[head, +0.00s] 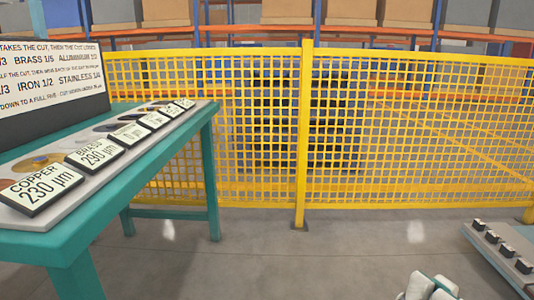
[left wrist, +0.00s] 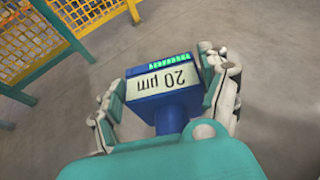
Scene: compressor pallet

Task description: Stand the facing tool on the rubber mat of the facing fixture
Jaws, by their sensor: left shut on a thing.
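In the left wrist view my left gripper (left wrist: 164,74) is shut on a blue tool, which I take as the facing tool (left wrist: 180,111). The tool has a pale readout of "20 µm", upside down in this view, and a row of green bars. It is held above the concrete floor, with its lower part hidden by my gripper's teal body. My right gripper (head: 428,287) shows at the bottom edge of the head view, cut off, so its jaws cannot be judged. I cannot make out the facing fixture or its rubber mat in either view.
A teal table (head: 212,118) at left bears a grey board (head: 20,222) with metal discs and labels such as a COPPER 230 µm tag (head: 42,190). A sign (head: 50,80) stands behind. A yellow mesh fence (head: 303,140) crosses the back. A low platform (head: 482,255) with dark blocks is at right. Floor between is clear.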

